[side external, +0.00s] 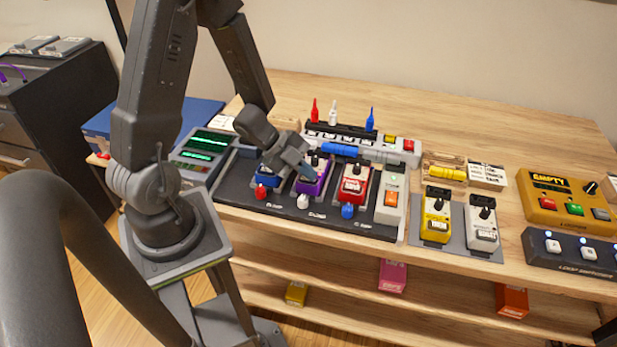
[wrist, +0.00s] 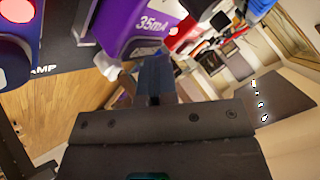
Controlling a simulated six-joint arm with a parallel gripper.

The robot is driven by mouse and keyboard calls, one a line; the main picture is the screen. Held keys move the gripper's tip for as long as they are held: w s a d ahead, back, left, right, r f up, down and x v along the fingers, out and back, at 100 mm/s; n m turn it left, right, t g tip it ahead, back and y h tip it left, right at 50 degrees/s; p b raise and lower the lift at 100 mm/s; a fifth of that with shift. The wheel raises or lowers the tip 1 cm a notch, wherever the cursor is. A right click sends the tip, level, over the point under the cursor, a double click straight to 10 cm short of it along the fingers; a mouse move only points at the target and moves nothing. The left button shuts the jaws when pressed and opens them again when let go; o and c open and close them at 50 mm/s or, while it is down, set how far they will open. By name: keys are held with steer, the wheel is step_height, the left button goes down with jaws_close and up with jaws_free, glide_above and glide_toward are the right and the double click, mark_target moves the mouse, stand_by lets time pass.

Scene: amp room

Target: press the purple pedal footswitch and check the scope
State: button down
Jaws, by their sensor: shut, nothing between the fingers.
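The purple pedal (side external: 318,188) stands on the dark pedal board, between a blue pedal and a red pedal.
The blue pedal (side external: 268,178) is close on the left and the red pedal (side external: 355,183) on the right. A grey unit with an orange switch (side external: 391,198) is farther right. Upright red, white and blue plugs (side external: 370,119) stand behind. The table's back right is clear.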

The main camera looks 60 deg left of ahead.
mark_target(307, 180)
stand_by(0.3)
steer(key=shift+r, duration=0.85)
steer(key=shift+r, duration=2.5)
